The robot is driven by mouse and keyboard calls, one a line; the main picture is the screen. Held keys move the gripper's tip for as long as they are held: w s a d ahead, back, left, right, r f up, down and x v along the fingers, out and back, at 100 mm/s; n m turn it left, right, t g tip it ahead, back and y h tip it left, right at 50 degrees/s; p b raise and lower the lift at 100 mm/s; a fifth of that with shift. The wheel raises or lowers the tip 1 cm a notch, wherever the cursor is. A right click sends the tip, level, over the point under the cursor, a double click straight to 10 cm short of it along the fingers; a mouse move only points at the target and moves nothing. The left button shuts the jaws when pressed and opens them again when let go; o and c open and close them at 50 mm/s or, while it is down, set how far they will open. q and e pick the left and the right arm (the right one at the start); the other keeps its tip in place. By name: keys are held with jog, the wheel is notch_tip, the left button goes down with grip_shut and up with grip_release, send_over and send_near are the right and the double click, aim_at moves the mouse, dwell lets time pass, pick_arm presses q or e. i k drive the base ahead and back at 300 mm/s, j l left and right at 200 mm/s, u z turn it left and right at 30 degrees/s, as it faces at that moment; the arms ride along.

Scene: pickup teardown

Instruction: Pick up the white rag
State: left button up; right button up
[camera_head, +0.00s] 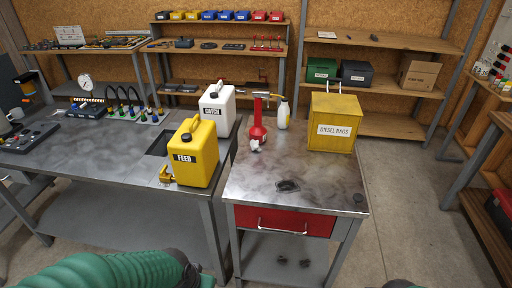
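A small crumpled white thing, which looks like the white rag (255,146), lies on the metal top of the right-hand bench (250,185), at the foot of a red can (258,122). It is small in the picture, so its exact shape is unclear. A yellow box (334,138) labelled "DIESEL RAGS" stands to its right. My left arm, in a green sleeve, crosses the bottom left and ends in a dark part at the lower edge; no fingers show. Only a dark bit shows at the bottom edge on the right. Neither gripper's fingers are in view.
A yellow "FEED" jug (196,160) and a white "CATCH" jug (217,106) stand left of the rag. A white spray bottle (283,115) stands behind it. A dark round fitting (288,186) lies nearer the front. The bench's middle is mostly clear, above a red drawer (284,220).

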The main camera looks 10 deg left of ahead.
aim_at(254, 144)
jog(key=i+l+z, duration=0.1)
jog(key=i+z, duration=0.25)
jog(key=i, duration=0.5)
